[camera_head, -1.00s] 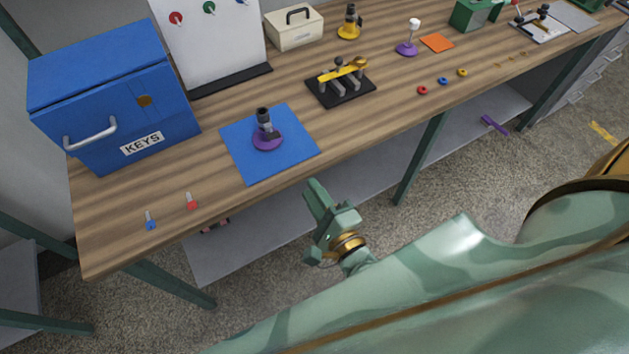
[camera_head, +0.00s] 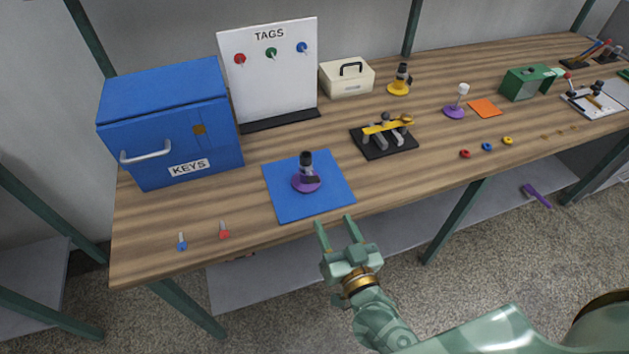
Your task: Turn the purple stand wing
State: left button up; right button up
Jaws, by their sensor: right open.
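A purple round-based stand (camera_head: 306,183) with a dark upright post and a dark piece low on its side stands on a blue mat (camera_head: 284,205). I cannot tell the exact shape of that dark piece, nor whether it is the wing. A second purple-based piece (camera_head: 455,110), with a white top, stands further right, off the mat. My right gripper (camera_head: 334,221) is open and empty just off the table's front edge, nearer to me than the mat, with its fingers pointing toward the table. My left gripper is out of view.
A blue key box (camera_head: 172,127) and white tag board (camera_head: 270,90) stand at the back left. A black fixture with a yellow bar (camera_head: 388,130) sits right of the mat. Two small keys (camera_head: 182,242) lie front left. Bare wood lies between keys and mat.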

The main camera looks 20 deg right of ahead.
aim_at(314, 181)
jog(key=w+b, duration=0.1)
jog(key=w, duration=1.2)
jog(key=shift+w+a+b, duration=0.2)
jog(key=shift+b, duration=0.2)
jog(key=c, duration=1)
